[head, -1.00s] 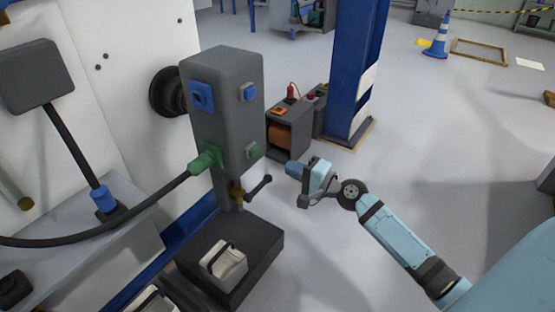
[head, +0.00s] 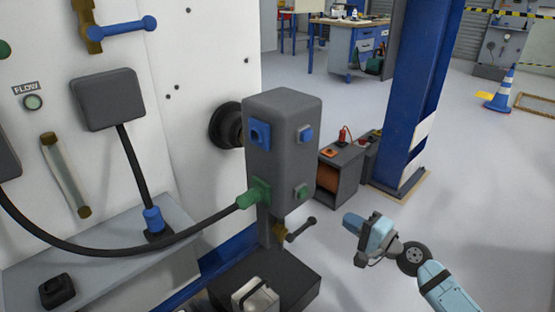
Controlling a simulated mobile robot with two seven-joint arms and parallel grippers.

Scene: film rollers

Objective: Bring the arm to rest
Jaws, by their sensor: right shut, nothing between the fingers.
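My right arm (head: 440,284) comes in at the bottom right of the head view, light blue with a dark round joint. My right gripper (head: 352,222) is at its end, pointing left. It is shut and empty, in open air to the right of the grey post-mounted box (head: 283,150). A gap shows between the gripper and the small dark-handled valve (head: 300,230) under that box. My left gripper is not in view.
A green plug with a black cable (head: 190,235) runs from the box to the left. A white panel (head: 195,60) stands behind. A blue column (head: 420,90) and a small cabinet (head: 343,175) stand beyond the gripper.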

